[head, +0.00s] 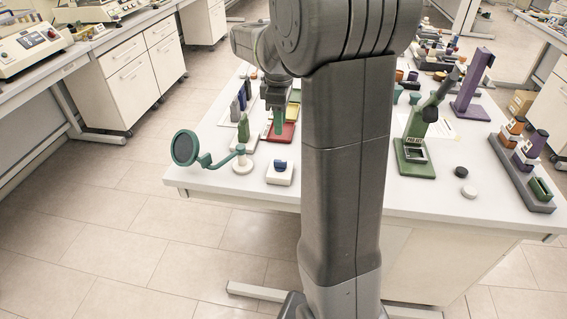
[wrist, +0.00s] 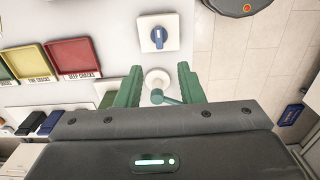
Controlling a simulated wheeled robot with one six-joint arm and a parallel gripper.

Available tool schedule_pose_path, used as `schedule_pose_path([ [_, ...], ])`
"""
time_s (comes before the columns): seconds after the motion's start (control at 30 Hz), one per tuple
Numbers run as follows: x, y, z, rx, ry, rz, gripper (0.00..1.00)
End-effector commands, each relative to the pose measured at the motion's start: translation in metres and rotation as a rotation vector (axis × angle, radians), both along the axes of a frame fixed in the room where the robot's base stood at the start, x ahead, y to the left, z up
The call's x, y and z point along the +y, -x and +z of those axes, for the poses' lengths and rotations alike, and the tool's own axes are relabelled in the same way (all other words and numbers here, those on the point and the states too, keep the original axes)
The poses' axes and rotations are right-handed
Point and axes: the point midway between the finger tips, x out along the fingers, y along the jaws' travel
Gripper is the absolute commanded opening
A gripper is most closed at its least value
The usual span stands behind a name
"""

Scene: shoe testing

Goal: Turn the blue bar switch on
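The blue bar switch is a blue bar knob on a white square base (head: 279,178) near the table's front left edge. In the wrist view its blue bar (wrist: 158,38) runs roughly up and down the picture, beyond my fingertips. My gripper (head: 278,122) is above the table, behind the switch in the head view. In the wrist view my gripper (wrist: 159,72) has its two green fingers wide apart with nothing held between them. The switch is apart from the fingers and in full view.
A green round magnifier (head: 185,147) on a jointed arm stands left of the switch; its white round base (wrist: 157,79) shows between my fingers in the wrist view. Red (wrist: 75,57) and yellow (wrist: 32,62) trays lie to the left there.

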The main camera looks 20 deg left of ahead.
Motion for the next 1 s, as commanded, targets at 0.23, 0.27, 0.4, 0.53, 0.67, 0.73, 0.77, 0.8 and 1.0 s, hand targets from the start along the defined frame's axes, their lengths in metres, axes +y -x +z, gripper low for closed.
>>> schedule_pose_path([
  [0.23,-0.001,0.001,-0.045,0.006,0.002,0.000,0.35],
  [0.27,-0.001,0.001,-0.052,0.006,0.004,0.000,0.35],
  [0.4,-0.001,0.001,-0.082,0.006,0.002,0.000,0.35],
  [0.53,-0.001,0.001,-0.105,0.005,0.001,0.000,0.35],
  [0.67,-0.001,0.001,-0.122,0.004,0.000,0.000,0.35],
  [0.73,0.000,0.001,-0.127,0.003,-0.001,0.000,0.35],
  [0.77,0.000,0.001,-0.129,0.003,-0.001,0.000,0.35],
  [0.8,0.000,0.000,-0.131,0.002,-0.001,0.000,0.35],
  [1.0,0.000,0.000,-0.134,0.002,-0.003,0.000,0.35],
])
